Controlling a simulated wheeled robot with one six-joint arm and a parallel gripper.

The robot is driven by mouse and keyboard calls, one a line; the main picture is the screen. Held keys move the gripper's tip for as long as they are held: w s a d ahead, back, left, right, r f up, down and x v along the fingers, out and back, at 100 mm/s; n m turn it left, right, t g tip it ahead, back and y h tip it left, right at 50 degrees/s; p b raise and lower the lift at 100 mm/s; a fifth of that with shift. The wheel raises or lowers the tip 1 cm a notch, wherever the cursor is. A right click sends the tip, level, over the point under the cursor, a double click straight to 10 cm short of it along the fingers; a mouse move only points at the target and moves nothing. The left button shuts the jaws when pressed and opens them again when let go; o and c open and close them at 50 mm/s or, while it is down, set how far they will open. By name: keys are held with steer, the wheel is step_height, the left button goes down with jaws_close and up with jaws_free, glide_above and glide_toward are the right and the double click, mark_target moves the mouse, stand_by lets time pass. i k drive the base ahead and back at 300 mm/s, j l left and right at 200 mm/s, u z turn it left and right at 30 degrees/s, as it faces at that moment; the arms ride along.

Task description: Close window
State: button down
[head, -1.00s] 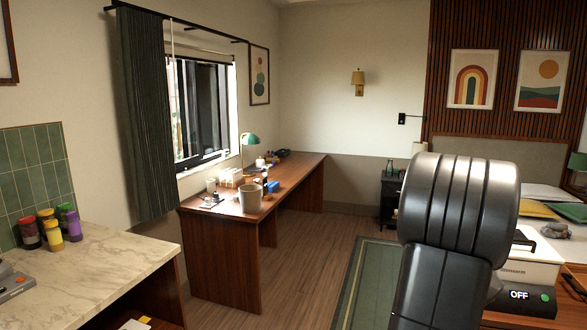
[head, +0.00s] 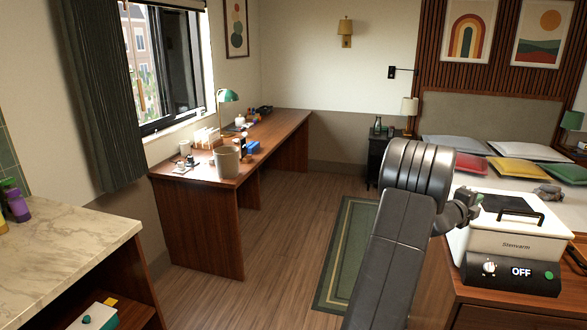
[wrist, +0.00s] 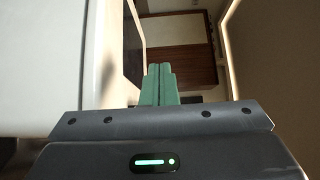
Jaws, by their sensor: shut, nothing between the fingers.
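The dark-framed window (head: 176,75) is in the left wall at the upper left of the head view, its top cut off by the picture edge. A brick building shows through its left part; its right part looks darker. I cannot tell how far it stands open. A dark curtain (head: 98,100) hangs over its left side. My gripper (wrist: 160,68) has green fingers, shut together and empty in the wrist view.
A long wooden desk (head: 205,225) stands below the window, bearing a green lamp (head: 228,96) and a bin-like pot (head: 226,162). A marble counter (head: 60,245) is at the lower left. A white cooker (head: 510,235) stands at the right. Wooden floor (head: 285,235) lies clear between.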

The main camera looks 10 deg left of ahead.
mark_target(146, 126)
steer(key=i+u, duration=0.25)
steer(key=i, duration=2.3)
steer(key=i+u, duration=0.35)
steer(key=i+l+u, duration=0.55)
steer(key=i+u, duration=0.2)
steer(key=i+l+u, duration=0.25)
steer(key=u, duration=0.2)
steer(key=i+l+u, duration=0.2)
steer(key=l+u, duration=0.2)
steer(key=i+l+u, duration=0.15)
steer(key=l+u, duration=0.3)
steer(key=i+l+u, duration=0.1)
steer(key=l+u, duration=0.7)
steer(key=l, duration=0.25)
steer(key=k+l+u, duration=0.1)
steer(key=l+u, duration=0.25)
steer(key=l, duration=0.25)
